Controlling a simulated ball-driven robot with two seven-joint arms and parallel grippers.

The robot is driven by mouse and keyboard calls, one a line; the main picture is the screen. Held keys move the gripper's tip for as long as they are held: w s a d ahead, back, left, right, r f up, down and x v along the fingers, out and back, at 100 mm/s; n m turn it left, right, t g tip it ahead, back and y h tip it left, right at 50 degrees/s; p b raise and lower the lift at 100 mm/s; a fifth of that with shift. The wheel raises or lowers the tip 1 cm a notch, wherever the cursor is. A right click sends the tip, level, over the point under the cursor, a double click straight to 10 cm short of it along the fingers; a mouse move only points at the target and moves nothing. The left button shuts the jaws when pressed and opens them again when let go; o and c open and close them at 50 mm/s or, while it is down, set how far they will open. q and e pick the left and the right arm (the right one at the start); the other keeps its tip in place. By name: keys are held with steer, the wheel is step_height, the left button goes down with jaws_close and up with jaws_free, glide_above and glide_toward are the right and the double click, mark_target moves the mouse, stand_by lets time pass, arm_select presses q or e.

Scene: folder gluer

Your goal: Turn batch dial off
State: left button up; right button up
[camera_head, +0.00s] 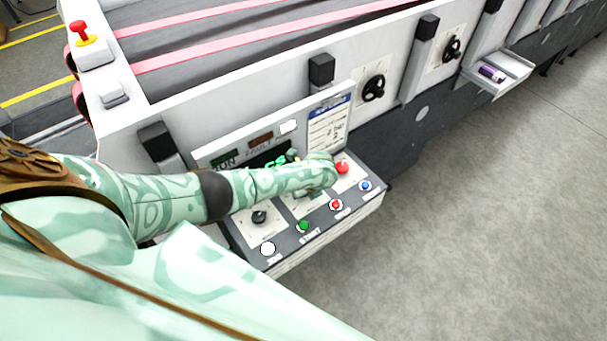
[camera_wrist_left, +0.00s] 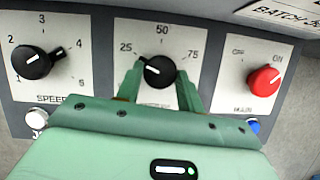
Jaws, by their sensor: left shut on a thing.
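The batch dial (camera_wrist_left: 160,71) is the black middle knob on a white plate marked 25, 50 and 75 in the left wrist view. Its mark points to the left, on the 25 side. The lower plate and label are partly hidden by my left gripper (camera_wrist_left: 161,78), whose green fingers are shut on the knob from both sides. In the head view my left gripper (camera_head: 318,172) reaches over the control panel (camera_head: 283,252) and hides the dial. My right gripper is in neither view.
Left of the batch dial is the black speed dial (camera_wrist_left: 32,62); right of it is the red OFF/ON dial (camera_wrist_left: 263,81). White, green, red (camera_head: 336,205) and blue buttons line the panel's front edge. A display stands behind. Grey floor (camera_head: 480,220) on the right is clear.

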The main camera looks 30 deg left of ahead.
arm_select(q)
steer(key=shift+w+n+g, duration=0.1)
steer(key=shift+n+g, duration=0.3)
steer(key=shift+n, duration=0.6)
steer(key=n+g, duration=0.1)
steer(key=n, duration=0.1)
steer(key=shift+w+d+n+y, duration=0.1)
steer(key=shift+n+y, duration=0.2)
steer(key=n+g+b, duration=0.1)
steer(key=n+b, duration=0.1)
steer(key=n, duration=0.1)
steer(key=shift+w+f, duration=0.1)
steer(key=shift+w, duration=0.05)
steer(key=shift+n+g+b, duration=0.6)
steer(key=shift+n+b, duration=0.05)
steer(key=shift+n, duration=0.65)
steer(key=shift+w, duration=0.1)
steer(key=o, duration=1)
